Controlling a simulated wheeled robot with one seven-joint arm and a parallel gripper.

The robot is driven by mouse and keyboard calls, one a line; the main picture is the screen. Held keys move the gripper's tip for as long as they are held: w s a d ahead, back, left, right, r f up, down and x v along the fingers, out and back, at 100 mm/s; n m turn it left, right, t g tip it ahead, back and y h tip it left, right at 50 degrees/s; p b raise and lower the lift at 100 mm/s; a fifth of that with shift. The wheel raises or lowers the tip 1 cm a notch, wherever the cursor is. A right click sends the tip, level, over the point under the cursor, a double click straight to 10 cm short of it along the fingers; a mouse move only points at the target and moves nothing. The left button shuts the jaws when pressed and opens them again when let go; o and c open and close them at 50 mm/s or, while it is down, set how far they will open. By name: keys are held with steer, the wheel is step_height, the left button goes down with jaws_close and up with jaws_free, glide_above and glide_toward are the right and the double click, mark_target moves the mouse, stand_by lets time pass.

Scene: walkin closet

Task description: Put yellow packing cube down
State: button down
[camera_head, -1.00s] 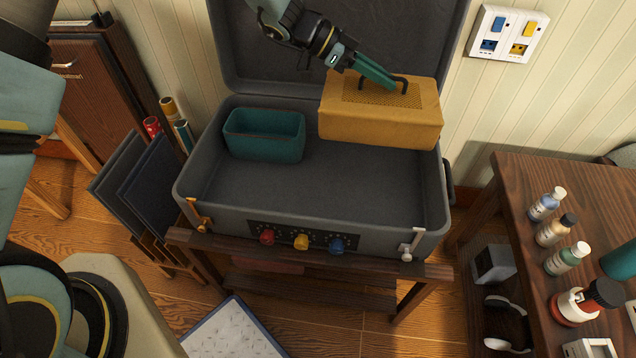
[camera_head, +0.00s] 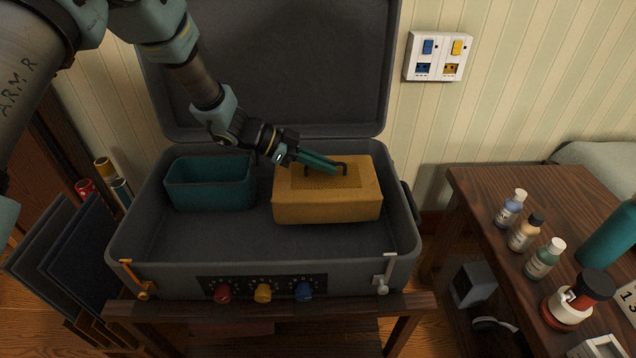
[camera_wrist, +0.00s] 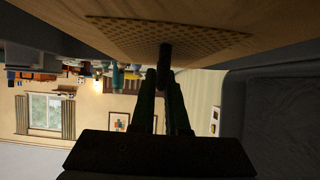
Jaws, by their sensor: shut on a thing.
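The yellow packing cube (camera_head: 325,205) is in the right half of the open grey suitcase (camera_head: 170,283), near the back. My gripper (camera_head: 338,167) is shut on the black handle on the cube's top. The cube looks level; I cannot tell whether its base touches the suitcase floor. In the wrist view, the cube's mesh top (camera_wrist: 215,38) fills the upper part, and the dark fingers (camera_wrist: 163,95) meet the handle.
A teal bin (camera_head: 210,190) sits in the suitcase's left half. The suitcase's front floor is clear. Its lid stands open behind. A wooden table (camera_head: 480,200) with several small bottles is at the right. Dark panels (camera_head: 75,255) lean at the left.

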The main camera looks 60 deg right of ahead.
mark_target(320, 176)
steer(key=shift+f, duration=1.95)
steer(key=shift+f, duration=0.15)
steer(key=c, duration=0.9)
jaws_free()
steer(key=v, duration=1.2)
